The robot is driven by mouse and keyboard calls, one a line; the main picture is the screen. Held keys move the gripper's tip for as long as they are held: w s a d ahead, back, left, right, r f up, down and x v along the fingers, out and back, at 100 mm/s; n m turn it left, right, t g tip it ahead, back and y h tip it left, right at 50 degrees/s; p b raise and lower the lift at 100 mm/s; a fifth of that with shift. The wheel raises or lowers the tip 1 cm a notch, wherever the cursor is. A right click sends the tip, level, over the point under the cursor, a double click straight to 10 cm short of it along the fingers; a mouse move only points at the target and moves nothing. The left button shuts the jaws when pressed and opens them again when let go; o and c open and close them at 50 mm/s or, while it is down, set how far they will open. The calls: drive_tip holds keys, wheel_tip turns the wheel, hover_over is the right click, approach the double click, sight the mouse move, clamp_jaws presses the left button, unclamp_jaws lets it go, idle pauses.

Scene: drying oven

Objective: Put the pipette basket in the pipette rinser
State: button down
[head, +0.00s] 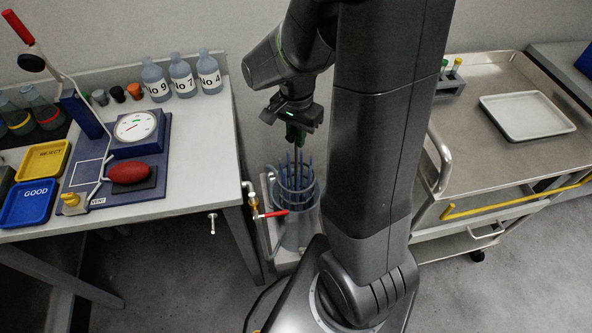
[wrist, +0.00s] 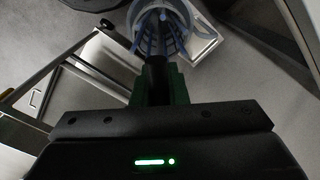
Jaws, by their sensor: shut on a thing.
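The pipette rinser (head: 296,228) is a translucent grey cylinder on a low stand between the table and the steel cart. The pipette basket (head: 284,181), with a dark upright handle and blue pipettes, is at the rinser's top opening. Its lower part seems to sit inside the rim; how deep is hard to tell. My gripper (head: 297,131) is above it, pointing down, shut on the handle. In the wrist view the basket (wrist: 168,20) shows at the top, past the green fingers of my gripper (wrist: 156,84); the handle runs between them.
A brass tap with a red lever (head: 272,214) is on the rinser's left side. The white table (head: 190,150) with bottles, gauge and trays is at left. The steel cart (head: 480,150) with a white tray (head: 526,116) is at right.

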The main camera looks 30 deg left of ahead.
sight(296, 176)
wheel_tip(296, 176, down, 13)
drive_tip(key=shift+f+b, duration=0.15)
drive_tip(key=shift+b, duration=0.45)
drive_tip(key=shift+f+b, duration=0.6)
drive_tip(key=shift+b, duration=0.05)
drive_tip(key=c, duration=1.4)
unclamp_jaws()
drive_tip(key=shift+c, duration=0.2)
drive_tip(key=shift+r+p, duration=0.6)
wheel_tip(296, 176, up, 12)
drive_tip(key=p, duration=0.1)
